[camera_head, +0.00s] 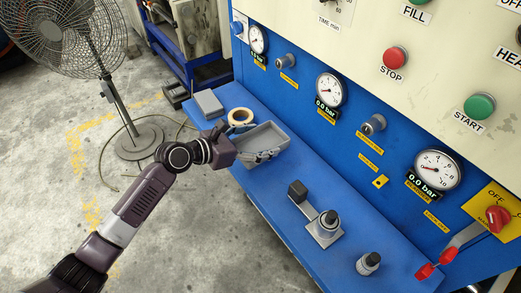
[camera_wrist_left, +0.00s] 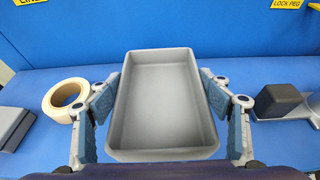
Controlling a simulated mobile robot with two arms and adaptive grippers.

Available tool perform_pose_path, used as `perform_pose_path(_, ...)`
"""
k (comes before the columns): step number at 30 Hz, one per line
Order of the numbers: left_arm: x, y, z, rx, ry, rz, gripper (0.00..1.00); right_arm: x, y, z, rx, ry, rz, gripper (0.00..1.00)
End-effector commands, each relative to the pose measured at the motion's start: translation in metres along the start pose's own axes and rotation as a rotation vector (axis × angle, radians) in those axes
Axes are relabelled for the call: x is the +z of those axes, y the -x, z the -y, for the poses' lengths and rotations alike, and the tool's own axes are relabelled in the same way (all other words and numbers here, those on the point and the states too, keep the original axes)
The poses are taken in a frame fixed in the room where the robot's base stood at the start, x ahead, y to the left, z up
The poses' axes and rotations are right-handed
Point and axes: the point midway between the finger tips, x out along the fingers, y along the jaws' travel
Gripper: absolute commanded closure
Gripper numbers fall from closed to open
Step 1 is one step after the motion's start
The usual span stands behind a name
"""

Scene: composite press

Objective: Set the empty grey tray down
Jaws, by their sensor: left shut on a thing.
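The empty grey tray (camera_head: 266,136) is a shallow open box at the blue shelf (camera_head: 345,205), in front of the press panel. In the left wrist view the tray (camera_wrist_left: 160,100) fills the middle, its inside bare. My left gripper (camera_head: 258,153) is shut on it, with one finger against each long side wall in the left wrist view (camera_wrist_left: 160,85). The tray looks roughly level. I cannot tell whether its bottom touches the shelf or is slightly above it. My right gripper is not in view.
A tape roll (camera_head: 240,125) and a flat grey block (camera_head: 208,103) lie beyond the tray. A metal fixture with a black block (camera_head: 297,190) and a small black-topped part (camera_head: 368,264) stand nearer. Shelf between tray and fixture is clear. A fan (camera_head: 70,38) stands left.

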Motion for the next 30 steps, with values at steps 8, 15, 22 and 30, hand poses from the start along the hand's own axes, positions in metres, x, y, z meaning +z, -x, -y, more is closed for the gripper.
perform_pose_path(8,-0.030,-0.013,0.000,-0.001,0.003,0.000,0.57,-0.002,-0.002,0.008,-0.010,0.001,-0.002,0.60)
perform_pose_path(15,-0.046,-0.020,0.000,0.001,-0.001,0.003,0.57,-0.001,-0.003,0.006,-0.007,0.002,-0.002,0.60)
perform_pose_path(22,-0.046,-0.020,0.000,0.001,0.000,0.003,0.57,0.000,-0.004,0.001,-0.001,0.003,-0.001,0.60)
perform_pose_path(30,-0.049,-0.020,0.000,0.001,0.000,0.001,0.11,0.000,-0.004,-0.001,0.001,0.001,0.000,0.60)
